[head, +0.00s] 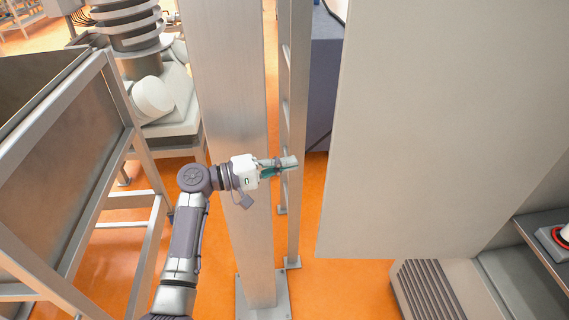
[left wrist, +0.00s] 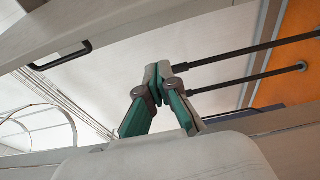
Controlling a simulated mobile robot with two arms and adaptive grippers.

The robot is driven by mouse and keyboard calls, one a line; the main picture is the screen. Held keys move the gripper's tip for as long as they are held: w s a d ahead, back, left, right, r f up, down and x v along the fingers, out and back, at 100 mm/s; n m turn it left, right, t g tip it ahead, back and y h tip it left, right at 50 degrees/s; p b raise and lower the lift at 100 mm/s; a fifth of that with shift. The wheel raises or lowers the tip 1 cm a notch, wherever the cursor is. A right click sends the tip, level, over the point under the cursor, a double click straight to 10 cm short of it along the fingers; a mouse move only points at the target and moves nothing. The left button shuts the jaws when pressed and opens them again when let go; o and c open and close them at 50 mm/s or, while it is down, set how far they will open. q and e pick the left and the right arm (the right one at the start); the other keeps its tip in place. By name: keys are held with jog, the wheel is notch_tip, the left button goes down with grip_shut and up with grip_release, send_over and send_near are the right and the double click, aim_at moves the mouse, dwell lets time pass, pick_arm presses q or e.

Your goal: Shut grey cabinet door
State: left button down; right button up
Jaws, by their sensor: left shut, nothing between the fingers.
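The grey cabinet door (head: 440,120) is a large flat light-grey panel filling the right half of the head view. It stands open, swung out from the cabinet, and its lower edge hangs above the orange floor. My left gripper (head: 292,162) is shut and empty, left of the door's near edge, with a visible gap between them. In the left wrist view the fingertips of my left gripper (left wrist: 158,70) are together. A black handle (left wrist: 62,56) on a pale panel shows at upper left there; I cannot tell whether that panel is the door. My right gripper is not in view.
A thick metal post (head: 232,100) and a thinner upright (head: 295,90) stand beside my left gripper. A metal frame (head: 60,130) is at left. A vented grey box (head: 428,290) and a red-ringed control (head: 555,238) are at lower right. Orange floor shows below the door.

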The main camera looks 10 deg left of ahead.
pick_arm(q)
jog(key=p+x, duration=0.3)
jog(key=x, duration=0.5)
jog(key=s+p, duration=0.2)
jog(key=s, duration=0.2)
jog(key=shift+d, duration=0.1)
jog(key=shift+s+f, duration=0.1)
